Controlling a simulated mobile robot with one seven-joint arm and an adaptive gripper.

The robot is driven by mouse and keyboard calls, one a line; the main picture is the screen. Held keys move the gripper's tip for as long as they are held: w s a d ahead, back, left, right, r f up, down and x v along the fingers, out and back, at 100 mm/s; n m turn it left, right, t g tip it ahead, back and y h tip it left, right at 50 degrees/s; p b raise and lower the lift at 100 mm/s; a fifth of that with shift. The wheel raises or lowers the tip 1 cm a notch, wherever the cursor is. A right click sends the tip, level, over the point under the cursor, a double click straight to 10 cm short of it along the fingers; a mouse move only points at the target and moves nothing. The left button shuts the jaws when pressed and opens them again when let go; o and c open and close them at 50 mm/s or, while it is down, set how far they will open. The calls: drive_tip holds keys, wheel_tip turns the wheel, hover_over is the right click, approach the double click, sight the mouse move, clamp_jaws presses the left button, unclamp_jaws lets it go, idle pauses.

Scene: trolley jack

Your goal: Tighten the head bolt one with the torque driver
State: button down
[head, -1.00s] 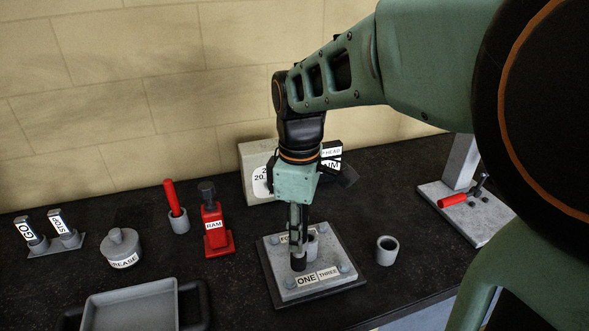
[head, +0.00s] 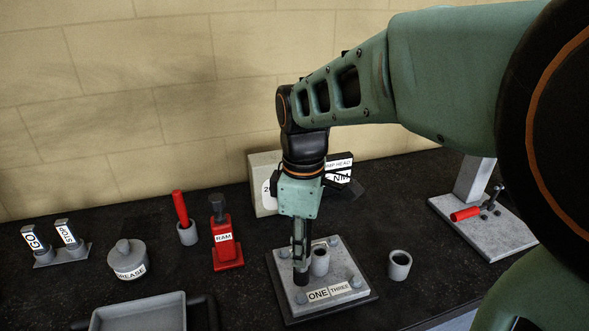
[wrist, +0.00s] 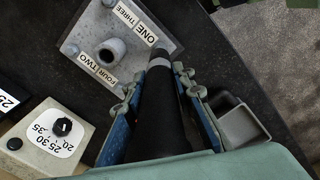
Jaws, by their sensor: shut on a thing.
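My gripper (head: 300,248) is shut on the torque driver (head: 301,277), a dark upright cylinder. In the wrist view the driver (wrist: 160,112) runs between my gripper's two blue-sided fingers (wrist: 162,105) and has a grey band near its tip. The grey head plate (head: 322,270) lies below, with a raised round boss (head: 320,261) and labels ONE (head: 318,296) and THREE. The driver's lower end is at the corner beside ONE. Head bolt one is hidden by the driver, and I cannot tell whether they touch. Another corner bolt (head: 355,282) shows near THREE.
A box with a numbered dial (wrist: 50,138) stands behind the plate. A grey cup (head: 399,265) is right of the plate. Left are the red RAM unit (head: 226,245), a red-handled tool in a cup (head: 187,231), the grease pot (head: 128,260) and a tray (head: 140,313).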

sight(301, 272)
drive_tip(key=shift+f+b, duration=2.2)
drive_tip(key=shift+f, duration=1)
drive_tip(key=shift+f, duration=0.25)
drive_tip(key=shift+s+f, duration=0.1)
drive_tip(key=shift+f, duration=0.25)
idle(0.6)
drive_tip(key=shift+r+p, duration=2)
drive_tip(key=shift+r, duration=0.7)
